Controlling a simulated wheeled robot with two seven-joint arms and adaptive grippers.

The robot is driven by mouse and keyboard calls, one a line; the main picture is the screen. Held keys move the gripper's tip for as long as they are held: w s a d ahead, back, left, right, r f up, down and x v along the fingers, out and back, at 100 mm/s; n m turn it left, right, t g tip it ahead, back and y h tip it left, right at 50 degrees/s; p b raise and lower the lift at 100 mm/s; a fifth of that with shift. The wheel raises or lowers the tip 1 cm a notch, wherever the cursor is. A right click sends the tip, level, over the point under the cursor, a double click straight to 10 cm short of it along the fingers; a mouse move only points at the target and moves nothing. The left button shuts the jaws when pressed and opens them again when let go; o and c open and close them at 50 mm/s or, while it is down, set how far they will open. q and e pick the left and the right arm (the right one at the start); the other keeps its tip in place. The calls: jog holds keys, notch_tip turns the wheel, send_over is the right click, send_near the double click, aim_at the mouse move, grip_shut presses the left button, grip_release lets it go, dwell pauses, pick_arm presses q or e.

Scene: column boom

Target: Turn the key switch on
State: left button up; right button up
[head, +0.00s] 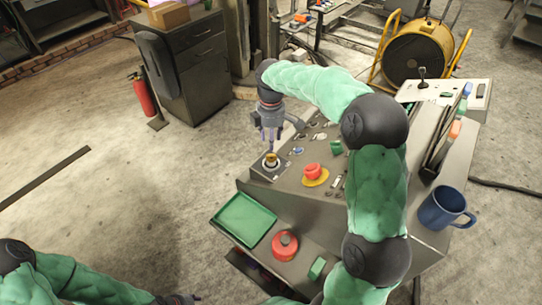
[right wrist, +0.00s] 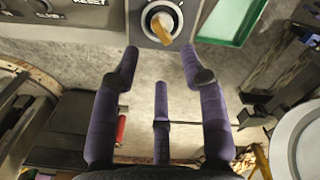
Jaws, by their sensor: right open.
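The key switch (head: 270,161) is a brass-coloured knob on a small square plate at the console's left corner. In the right wrist view the key switch (right wrist: 162,24) shows a tan bar on a round white-rimmed face, slightly tilted. My right gripper (head: 271,135) hangs just above the switch, fingers pointing down. In the right wrist view its purple fingers (right wrist: 160,58) are spread and empty, with the switch beyond the tips and apart from them. My left gripper (head: 182,299) shows only partly at the bottom edge; its opening is unclear.
The sloped console carries a red mushroom button (head: 312,170) on a yellow base, near the switch. Below are a green tray (head: 245,219) and a red round object (head: 285,245). A blue mug (head: 443,208) stands right. My right arm hides part of the console.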

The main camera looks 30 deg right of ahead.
aim_at(271, 155)
notch_tip(271, 155, down, 9)
jog(key=shift+r+b, duration=0.1)
jog(key=shift+b, duration=0.8)
grip_shut()
